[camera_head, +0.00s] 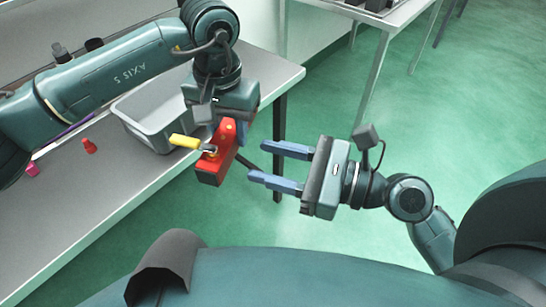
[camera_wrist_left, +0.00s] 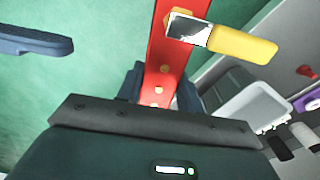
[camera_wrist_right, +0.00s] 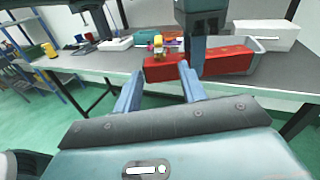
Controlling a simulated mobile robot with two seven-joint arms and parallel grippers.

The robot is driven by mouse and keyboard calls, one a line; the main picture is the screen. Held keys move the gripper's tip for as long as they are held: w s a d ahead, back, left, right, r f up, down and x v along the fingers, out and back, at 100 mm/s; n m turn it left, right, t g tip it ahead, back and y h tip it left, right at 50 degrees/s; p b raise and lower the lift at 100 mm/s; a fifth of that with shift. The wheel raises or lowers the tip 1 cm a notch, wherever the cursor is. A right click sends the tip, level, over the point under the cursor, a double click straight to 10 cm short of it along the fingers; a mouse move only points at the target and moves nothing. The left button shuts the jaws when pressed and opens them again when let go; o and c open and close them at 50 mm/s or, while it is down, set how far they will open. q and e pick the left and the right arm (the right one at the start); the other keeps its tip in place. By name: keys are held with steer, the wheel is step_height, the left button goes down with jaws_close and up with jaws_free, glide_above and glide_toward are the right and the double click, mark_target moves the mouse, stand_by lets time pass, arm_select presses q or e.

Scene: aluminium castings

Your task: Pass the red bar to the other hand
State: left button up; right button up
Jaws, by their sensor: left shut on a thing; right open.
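The red bar (camera_head: 209,171) is held in the air by my left gripper (camera_head: 229,122), which is shut on it. A yellow-handled part (camera_head: 186,141) is attached to the bar. The left wrist view shows the bar (camera_wrist_left: 160,75) running between the left jaws, with the yellow handle (camera_wrist_left: 243,45) sticking out to the right. My right gripper (camera_head: 262,163) is open and empty, its two blue fingers pointing at the bar from the right, apart from it in the head view. In the right wrist view the bar (camera_wrist_right: 222,64) lies crosswise ahead of the open fingers (camera_wrist_right: 160,70).
A grey bin (camera_head: 143,132) stands on the bench (camera_head: 85,205) behind the bar. A small red part (camera_head: 90,147) and a magenta part (camera_head: 32,169) lie on the bench to the left. Green floor (camera_head: 310,250) is clear beneath my right gripper. Another table (camera_head: 400,17) stands at the back.

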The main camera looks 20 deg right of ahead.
mark_target(199, 146)
steer(key=shift+m+y, duration=0.3)
steer(key=x, duration=1.2)
steer(key=shift+s+a+r, duration=0.2)
steer(key=shift+s+r, duration=0.1)
steer(key=c, duration=0.6)
arm_select(q)
steer(key=shift+w, duration=0.1)
arm_select(e)
steer(key=shift+s+a, duration=0.1)
steer(key=shift+s, duration=0.05)
jaws_close()
arm_select(q)
steer(key=o, duration=0.8)
steer(key=shift+c, duration=0.2)
steer(key=o, duration=0.4)
steer(key=shift+r, duration=0.1)
